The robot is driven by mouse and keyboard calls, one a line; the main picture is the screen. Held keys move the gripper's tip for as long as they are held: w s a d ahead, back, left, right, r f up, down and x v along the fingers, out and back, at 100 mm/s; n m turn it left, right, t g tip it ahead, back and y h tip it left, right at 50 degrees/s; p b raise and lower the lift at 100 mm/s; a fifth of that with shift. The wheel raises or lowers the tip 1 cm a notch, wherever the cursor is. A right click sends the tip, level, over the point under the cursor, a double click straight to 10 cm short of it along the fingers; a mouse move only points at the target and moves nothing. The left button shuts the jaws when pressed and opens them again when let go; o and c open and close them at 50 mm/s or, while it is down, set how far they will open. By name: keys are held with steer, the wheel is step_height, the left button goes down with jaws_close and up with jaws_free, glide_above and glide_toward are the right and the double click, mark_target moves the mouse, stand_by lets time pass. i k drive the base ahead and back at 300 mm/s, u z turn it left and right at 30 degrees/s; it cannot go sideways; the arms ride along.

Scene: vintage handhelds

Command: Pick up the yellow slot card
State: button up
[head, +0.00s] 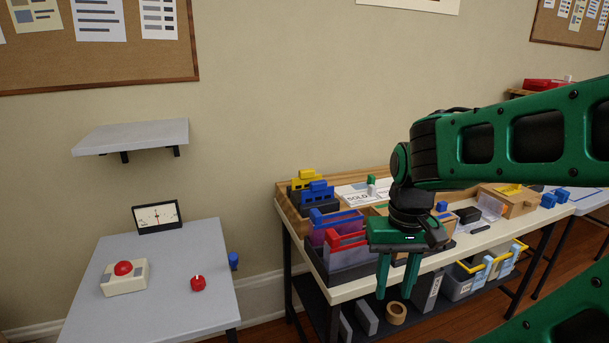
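A yellow card-like piece (306,180) stands upright in a dark holder (298,203) at the left back of the long bench, behind a similar blue piece (318,191). It looks like the yellow slot card, though it is small and partly hidden by the blue piece. Another flat yellow item (510,189) lies on a wooden box further right; its kind is hard to tell. My gripper (396,283) points down by the bench's front edge, right of the standing yellow piece. Its fingers are apart, with nothing visible between them.
Bins with blue and red tops (345,240) stand at the bench's left front. A "SOLD" sign (358,196) lies behind. Crates with yellow handles (458,280) are on the lower shelf. A grey table (190,260) at left holds a red button (123,268), a knob and a meter.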

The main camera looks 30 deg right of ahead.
mark_target(306, 175)
steer(key=z, duration=0.15)
steer(key=i, duration=0.85)
steer(key=z, duration=0.2)
